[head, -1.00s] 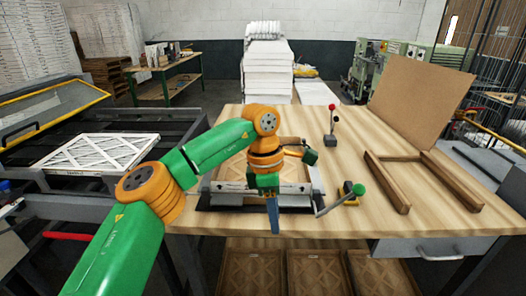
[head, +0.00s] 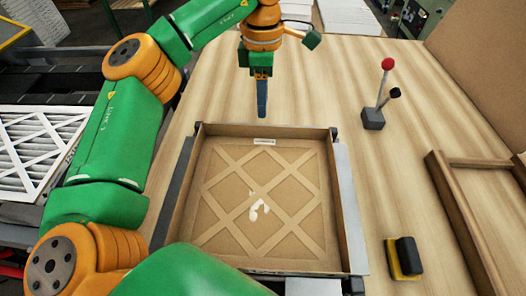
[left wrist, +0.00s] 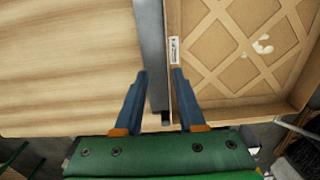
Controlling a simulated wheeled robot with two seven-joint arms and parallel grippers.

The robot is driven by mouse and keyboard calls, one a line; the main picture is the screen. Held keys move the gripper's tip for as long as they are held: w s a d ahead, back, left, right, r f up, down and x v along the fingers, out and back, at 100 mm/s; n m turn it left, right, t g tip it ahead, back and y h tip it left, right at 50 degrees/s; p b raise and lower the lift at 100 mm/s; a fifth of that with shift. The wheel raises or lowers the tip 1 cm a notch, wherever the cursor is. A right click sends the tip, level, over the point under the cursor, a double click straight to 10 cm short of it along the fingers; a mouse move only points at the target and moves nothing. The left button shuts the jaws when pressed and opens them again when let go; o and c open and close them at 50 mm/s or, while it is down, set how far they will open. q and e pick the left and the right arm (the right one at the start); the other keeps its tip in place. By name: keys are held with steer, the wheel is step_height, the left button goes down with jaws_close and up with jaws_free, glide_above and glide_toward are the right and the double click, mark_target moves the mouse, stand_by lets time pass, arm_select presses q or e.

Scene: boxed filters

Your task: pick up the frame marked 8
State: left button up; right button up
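A brown cardboard-walled frame (head: 262,205) with a diagonal lattice lies flat in a grey metal fixture (head: 350,215) on the table. A small white label (head: 264,142) is on its far side; I cannot read the number. A torn white patch (head: 259,206) marks its middle. My left gripper (head: 262,98) points down just beyond the far edge in the head view. In the left wrist view the gripper (left wrist: 161,75) is open, with one finger either side of a grey rail (left wrist: 153,60), and the right finger by the frame's edge (left wrist: 172,50). Contact is unclear. My right gripper is not visible.
A red-knobbed lever (head: 388,64) stands at the right back. A yellow and black block (head: 403,258) sits right of the fixture. A wooden U-shaped piece (head: 460,215) lies at the right. A white pleated filter (head: 35,150) is at the left. The table beyond the fixture is mostly clear.

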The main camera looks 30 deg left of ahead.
arm_select(q)
steer(key=f+p, duration=0.1)
steer(key=s+d+f, duration=0.1)
steer(key=f+p, duration=0.1)
steer(key=f, duration=0.1)
steer(key=shift+s+d+p, duration=0.25)
steer(key=shift+s+p, duration=0.1)
step_height(320, 180, down, 2)
steer(key=shift+w+a+f, duration=0.1)
steer(key=shift+w+f, duration=0.05)
steer(key=shift+w+a+f, duration=0.1)
steer(key=shift+w+f, duration=0.1)
steer(key=shift+w, duration=0.05)
steer(key=c, duration=0.3)
steer(key=shift+s+r, duration=0.1)
steer(key=shift+s, duration=0.05)
jaws_close()
arm_select(e)
steer(key=r, duration=0.1)
steer(key=s+r, duration=0.1)
steer(key=shift+d+r, duration=0.3)
steer(key=shift+w+a, duration=0.15)
